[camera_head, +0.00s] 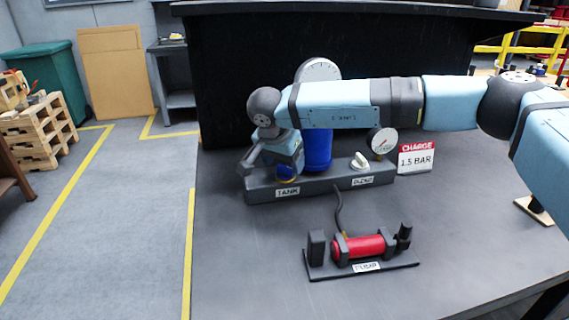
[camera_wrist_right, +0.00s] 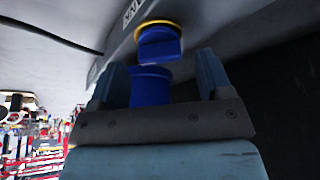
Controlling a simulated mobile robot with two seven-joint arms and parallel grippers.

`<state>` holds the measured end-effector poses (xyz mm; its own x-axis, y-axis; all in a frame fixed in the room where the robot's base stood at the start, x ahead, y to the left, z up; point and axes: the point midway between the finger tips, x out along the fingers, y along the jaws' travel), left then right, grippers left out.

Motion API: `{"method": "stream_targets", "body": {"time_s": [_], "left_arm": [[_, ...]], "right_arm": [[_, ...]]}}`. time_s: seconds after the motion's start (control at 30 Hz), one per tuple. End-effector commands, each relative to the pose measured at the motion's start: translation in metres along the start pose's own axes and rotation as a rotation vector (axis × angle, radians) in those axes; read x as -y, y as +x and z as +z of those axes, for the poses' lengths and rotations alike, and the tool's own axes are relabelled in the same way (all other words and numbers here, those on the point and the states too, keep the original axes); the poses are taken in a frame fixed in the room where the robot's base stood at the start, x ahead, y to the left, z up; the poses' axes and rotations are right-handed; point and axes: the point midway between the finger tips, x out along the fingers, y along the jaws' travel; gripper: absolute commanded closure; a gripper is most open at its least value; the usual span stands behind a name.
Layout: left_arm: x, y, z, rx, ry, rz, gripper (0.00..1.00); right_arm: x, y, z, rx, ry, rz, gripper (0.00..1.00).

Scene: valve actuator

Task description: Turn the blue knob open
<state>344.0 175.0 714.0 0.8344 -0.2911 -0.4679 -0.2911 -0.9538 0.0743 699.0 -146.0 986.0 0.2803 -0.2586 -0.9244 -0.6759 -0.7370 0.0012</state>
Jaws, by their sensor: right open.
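The blue knob (camera_head: 287,179) with a yellow ring is at the left end of the grey manifold (camera_head: 325,184), beside the TANK label. It is partly hidden by my right gripper (camera_head: 273,165) in the head view. In the right wrist view the knob (camera_wrist_right: 158,46) shows clearly, just beyond the fingertips and roughly between them. My right gripper (camera_wrist_right: 162,66) is open, with a finger on each side and nothing held. The knob's handle looks broad and flat. Contact between fingers and knob is not visible. My left gripper is out of view.
A blue tank (camera_head: 317,150) stands behind the manifold. A white knob (camera_head: 359,160), a small gauge (camera_head: 381,141) and a CHARGE 1.5 BAR sign (camera_head: 416,158) are to the right. A red cylinder (camera_head: 363,246) lies in a stand in front. The table's left front is clear.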

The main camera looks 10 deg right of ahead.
Motion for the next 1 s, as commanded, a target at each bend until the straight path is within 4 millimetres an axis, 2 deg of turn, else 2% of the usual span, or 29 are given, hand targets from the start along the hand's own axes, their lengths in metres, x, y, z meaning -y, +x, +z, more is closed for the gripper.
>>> {"method": "stream_targets", "body": {"time_s": [0.03, 0.3, 0.5, 0.7, 1.0], "left_arm": [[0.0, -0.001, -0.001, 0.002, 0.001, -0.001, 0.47], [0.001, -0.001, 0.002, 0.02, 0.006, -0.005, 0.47], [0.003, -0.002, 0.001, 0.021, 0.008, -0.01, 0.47], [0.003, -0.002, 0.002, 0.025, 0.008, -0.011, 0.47], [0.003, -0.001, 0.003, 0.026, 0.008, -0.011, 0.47]], "right_arm": [[0.001, -0.013, -0.001, -0.002, -0.001, -0.003, 0.28], [0.0, -0.075, -0.001, -0.002, 0.0, -0.004, 0.28], [0.0, -0.108, 0.0, -0.001, -0.001, -0.002, 0.28], [0.0, -0.12, 0.0, 0.0, -0.001, -0.001, 0.28], [0.0, -0.121, 0.001, 0.001, -0.001, -0.001, 0.28]]}}
